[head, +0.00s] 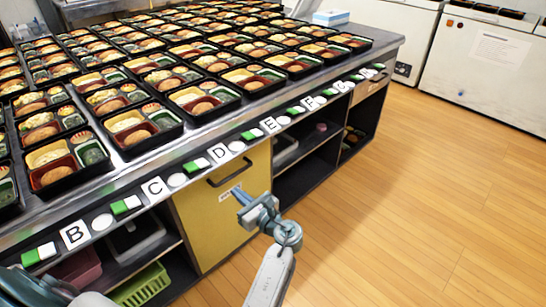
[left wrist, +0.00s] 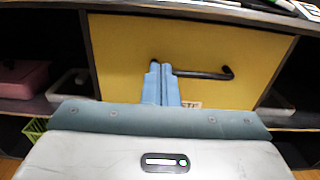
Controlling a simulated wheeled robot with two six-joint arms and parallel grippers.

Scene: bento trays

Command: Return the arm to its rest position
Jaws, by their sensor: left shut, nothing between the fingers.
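My left gripper (head: 241,196) is in front of the yellow cabinet door (head: 204,220), below its dark handle (head: 230,174) in the head view. Its blue fingers are shut together with nothing between them. In the left wrist view, the left gripper (left wrist: 161,70) points at the yellow door (left wrist: 120,45), and its fingers overlap the left part of the dark handle (left wrist: 205,74). I cannot tell whether they touch it. The door looks closed. My right gripper is not in view.
Many black bento trays (head: 140,130) cover the steel counter (head: 160,160) above the door. White freezers (head: 490,70) stand at the back right. The wooden floor (head: 430,190) is clear.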

